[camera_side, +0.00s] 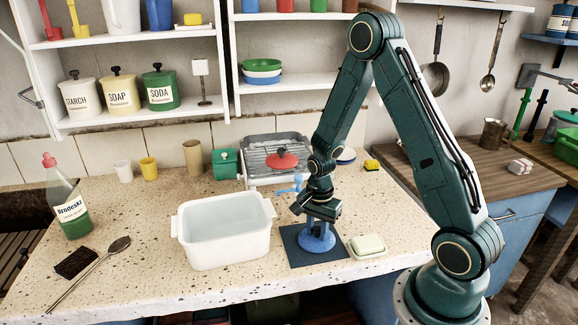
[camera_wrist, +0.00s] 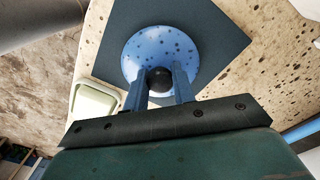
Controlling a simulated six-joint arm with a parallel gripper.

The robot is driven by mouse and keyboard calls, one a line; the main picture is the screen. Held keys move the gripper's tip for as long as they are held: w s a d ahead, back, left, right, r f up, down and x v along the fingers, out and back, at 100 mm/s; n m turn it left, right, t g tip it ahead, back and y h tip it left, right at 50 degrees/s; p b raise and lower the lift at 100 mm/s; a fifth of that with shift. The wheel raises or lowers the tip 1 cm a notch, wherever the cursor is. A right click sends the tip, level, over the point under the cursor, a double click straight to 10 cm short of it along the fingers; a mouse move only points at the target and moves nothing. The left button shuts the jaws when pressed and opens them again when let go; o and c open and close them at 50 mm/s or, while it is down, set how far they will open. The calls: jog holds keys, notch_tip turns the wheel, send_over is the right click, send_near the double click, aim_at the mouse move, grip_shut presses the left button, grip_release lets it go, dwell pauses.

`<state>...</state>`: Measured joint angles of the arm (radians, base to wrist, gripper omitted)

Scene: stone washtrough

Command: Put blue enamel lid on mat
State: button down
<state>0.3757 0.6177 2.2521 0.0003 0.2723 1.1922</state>
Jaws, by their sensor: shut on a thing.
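The blue enamel lid (camera_side: 318,243) is speckled and round with a dark knob. It is at the dark mat (camera_side: 298,256), within the mat's outline in the side view. My gripper (camera_side: 316,224) points down over the lid and is shut on its knob. In the wrist view the lid (camera_wrist: 148,50) shows below my gripper (camera_wrist: 160,82), with the fingers on both sides of the black knob. The mat (camera_wrist: 225,42) spreads around the lid there. I cannot tell whether the lid touches the mat or hangs just above it.
A white basin (camera_side: 225,248) stands close left of the mat. A soap dish (camera_side: 367,246) sits close on the right.

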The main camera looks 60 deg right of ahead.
aim_at(317, 229)
jog(key=shift+f, duration=0.1)
jog(key=c, duration=1.1)
grip_release()
jog(key=shift+c, duration=0.2)
notch_tip(317, 229, up, 12)
